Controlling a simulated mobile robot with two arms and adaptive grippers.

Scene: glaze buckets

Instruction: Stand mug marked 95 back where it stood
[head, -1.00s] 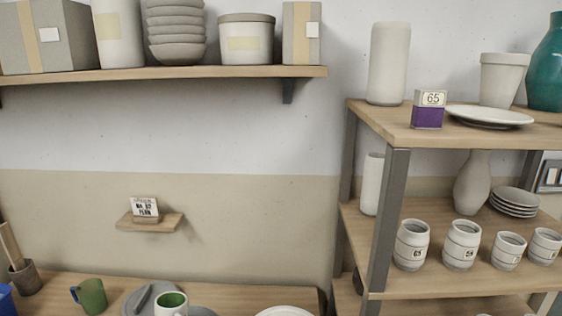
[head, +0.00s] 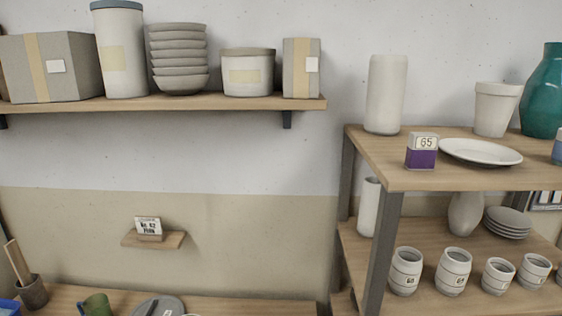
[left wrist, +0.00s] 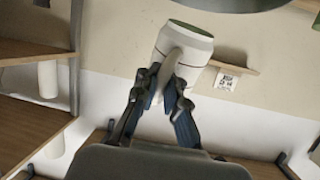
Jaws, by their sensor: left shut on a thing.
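In the left wrist view a white mug (left wrist: 186,48) with a green inside is held by its handle between the fingers of my left gripper (left wrist: 170,92). The mug is tilted in that picture, and no number shows on the side I see, so I cannot tell whether it is marked 95. My left gripper is not in the head view now. Several pale banded cups with dark number marks stand on the rack's middle shelf, among them the leftmost cup (head: 405,272) and the one beside it (head: 453,273); their numbers are hard to read. My right gripper is not in view.
A rack (head: 374,257) stands at right. A small wall ledge (head: 172,241) holds a lettered card (head: 149,226). A green mug (head: 97,304), a tool cup (head: 33,291) and a grey plate (head: 166,306) are on the counter (head: 235,306). A long wall shelf (head: 215,103) holds pottery.

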